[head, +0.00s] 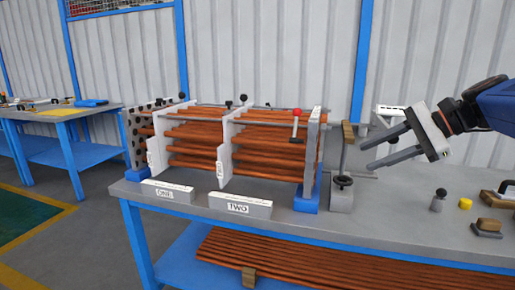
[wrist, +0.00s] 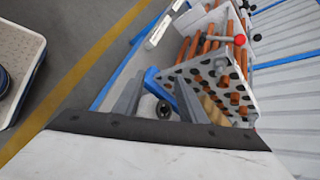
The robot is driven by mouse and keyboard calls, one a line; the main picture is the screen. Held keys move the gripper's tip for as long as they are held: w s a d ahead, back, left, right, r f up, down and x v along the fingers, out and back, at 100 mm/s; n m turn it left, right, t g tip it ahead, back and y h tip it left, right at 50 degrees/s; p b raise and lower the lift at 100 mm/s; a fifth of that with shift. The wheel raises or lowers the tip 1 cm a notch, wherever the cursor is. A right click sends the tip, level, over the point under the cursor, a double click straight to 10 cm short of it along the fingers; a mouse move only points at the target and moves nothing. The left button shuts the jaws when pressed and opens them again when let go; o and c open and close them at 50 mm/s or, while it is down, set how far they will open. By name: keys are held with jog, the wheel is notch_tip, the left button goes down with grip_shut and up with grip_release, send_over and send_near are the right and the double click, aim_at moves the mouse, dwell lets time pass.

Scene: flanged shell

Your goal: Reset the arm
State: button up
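My gripper (head: 384,148) is in the head view, raised above the right part of the bench. Its two grey fingers point left and stand apart, with nothing between them. In the wrist view my gripper (wrist: 160,98) shows two spread fingers, with a round grey part visible below and between them. The flanged shell (head: 228,147) with several copper-coloured tubes stands on the bench to the left of my gripper. The shell's perforated end plate (wrist: 212,85) shows in the wrist view.
The grey bench (head: 398,218) carries blocks labelled ONE (head: 167,191) and TWO (head: 240,205) in front of the shell. A grey stand (head: 341,192) is right of the shell. A yellow piece (head: 465,203) and small parts lie further right. More tubes (head: 320,262) lie on the lower shelf.

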jog(key=s+f+n+h, duration=0.4)
jog(key=s+f+n, duration=0.3)
jog(key=s+f, duration=0.3)
jog(key=s+a+f+n+h, duration=0.1)
jog(key=s+f+n+h, duration=0.4)
jog(key=s+f, duration=0.5)
notch_tip(320, 180, down, 5)
jog(key=n, duration=0.2)
jog(key=shift+a+f+n, duration=0.15)
jog(key=shift+a+n, duration=0.1)
jog(key=shift+n, duration=0.05)
jog(key=shift+s, duration=0.1)
